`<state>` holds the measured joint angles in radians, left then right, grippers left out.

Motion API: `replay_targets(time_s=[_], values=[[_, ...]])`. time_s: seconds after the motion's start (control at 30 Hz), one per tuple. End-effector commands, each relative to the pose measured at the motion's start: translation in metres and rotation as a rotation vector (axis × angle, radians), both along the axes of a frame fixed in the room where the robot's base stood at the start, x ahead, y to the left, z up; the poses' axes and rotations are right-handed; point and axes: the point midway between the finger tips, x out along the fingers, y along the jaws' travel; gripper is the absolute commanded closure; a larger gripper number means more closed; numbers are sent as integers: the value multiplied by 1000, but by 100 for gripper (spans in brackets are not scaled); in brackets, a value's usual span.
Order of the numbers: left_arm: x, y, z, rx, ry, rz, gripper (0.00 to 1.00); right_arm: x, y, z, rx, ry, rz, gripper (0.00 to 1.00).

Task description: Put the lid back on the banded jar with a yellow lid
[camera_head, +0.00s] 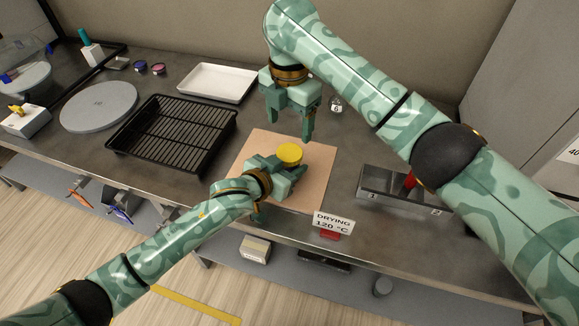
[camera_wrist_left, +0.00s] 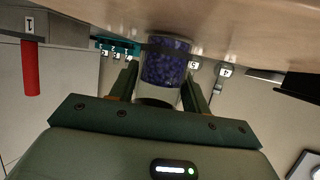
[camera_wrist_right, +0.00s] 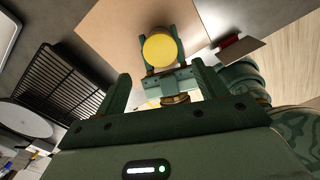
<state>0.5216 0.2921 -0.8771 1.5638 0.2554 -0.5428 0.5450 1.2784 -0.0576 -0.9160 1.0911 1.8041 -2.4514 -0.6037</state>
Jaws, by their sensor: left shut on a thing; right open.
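The banded jar (camera_wrist_left: 167,66), clear with blue-violet contents and a dark band, stands on the tan mat (camera_head: 318,165). My left gripper (camera_head: 287,172) is shut on it from the side; its fingers flank the jar in the left wrist view (camera_wrist_left: 160,88). The round yellow lid (camera_head: 290,152) appears at the jar's top, between the left fingers, and also shows in the right wrist view (camera_wrist_right: 160,49). How it is seated cannot be told. My right gripper (camera_head: 291,128) is open and empty, pointing down, above and behind the lid.
A black rack tray (camera_head: 172,132) and a white tray (camera_head: 217,82) lie to the left and back. A numbered metal bin (camera_head: 388,187) stands right of the mat. A "DRYING 120 °C" sign (camera_head: 333,222) stands at the front edge. The mat around the jar is clear.

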Motion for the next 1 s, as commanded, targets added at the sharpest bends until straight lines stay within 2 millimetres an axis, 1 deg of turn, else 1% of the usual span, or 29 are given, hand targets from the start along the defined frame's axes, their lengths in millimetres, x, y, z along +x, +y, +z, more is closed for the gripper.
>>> replay_targets(time_s=[0.17,0.4,0.6,0.73,1.0], values=[[0,0,0,0,0,0,100,0,0,-11,0,3,-1,29],[0,0,0,0,0,0,100,-1,0,-48,-1,3,0,29],[0,0,0,0,0,0,100,-1,0,-72,0,3,0,29],[0,0,0,0,0,0,100,0,0,-79,0,1,1,29],[0,0,0,0,0,0,100,0,0,-80,-1,1,2,29]])
